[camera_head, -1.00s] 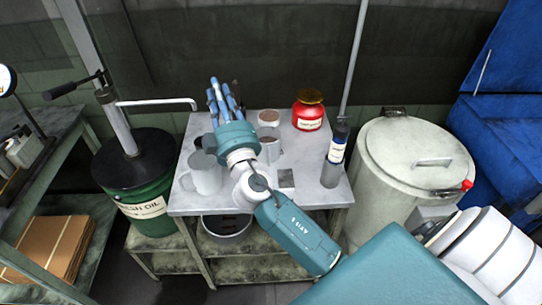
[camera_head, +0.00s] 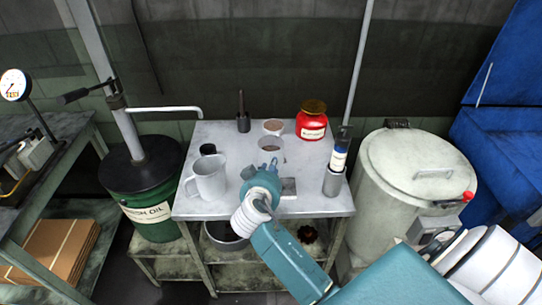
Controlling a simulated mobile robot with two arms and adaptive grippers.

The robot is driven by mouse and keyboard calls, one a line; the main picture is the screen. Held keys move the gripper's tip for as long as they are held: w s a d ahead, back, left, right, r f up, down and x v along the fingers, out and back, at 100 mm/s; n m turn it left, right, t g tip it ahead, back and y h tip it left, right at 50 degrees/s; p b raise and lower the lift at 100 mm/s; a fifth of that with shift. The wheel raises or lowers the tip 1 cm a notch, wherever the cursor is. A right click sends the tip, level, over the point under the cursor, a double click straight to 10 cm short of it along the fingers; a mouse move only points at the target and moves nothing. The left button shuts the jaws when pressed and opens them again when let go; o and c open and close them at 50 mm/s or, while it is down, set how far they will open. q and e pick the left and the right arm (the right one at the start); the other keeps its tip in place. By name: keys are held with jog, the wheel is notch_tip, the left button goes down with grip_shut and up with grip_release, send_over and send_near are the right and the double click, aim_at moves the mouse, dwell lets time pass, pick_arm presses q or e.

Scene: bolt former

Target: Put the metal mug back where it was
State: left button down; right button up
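A grey metal mug (camera_head: 208,181) stands upright on the left front part of the metal table (camera_head: 300,204), its handle on the left. A smaller grey cup (camera_head: 270,148) with brownish contents stands near the middle, just beyond my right gripper (camera_head: 270,166). My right arm comes in from the lower right. The gripper is to the right of the large mug and apart from it. Its fingers are foreshortened and point away from me, so their opening and any contact with the small cup are unclear. My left gripper is out of view.
A pale cup (camera_head: 274,127), red jar (camera_head: 312,121), dark-handled tool (camera_head: 243,113) and small black item (camera_head: 208,149) stand further back. A blue-labelled bottle (camera_head: 339,158) stands at the right edge. A green oil drum (camera_head: 147,195) and pale lidded drum (camera_head: 418,170) flank the table.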

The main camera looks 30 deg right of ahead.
aim_at(271, 158)
jog(key=p+x, duration=0.1)
jog(key=x, duration=0.3)
jog(key=shift+d+f, duration=0.1)
jog(key=shift+d, duration=0.1)
grip_shut()
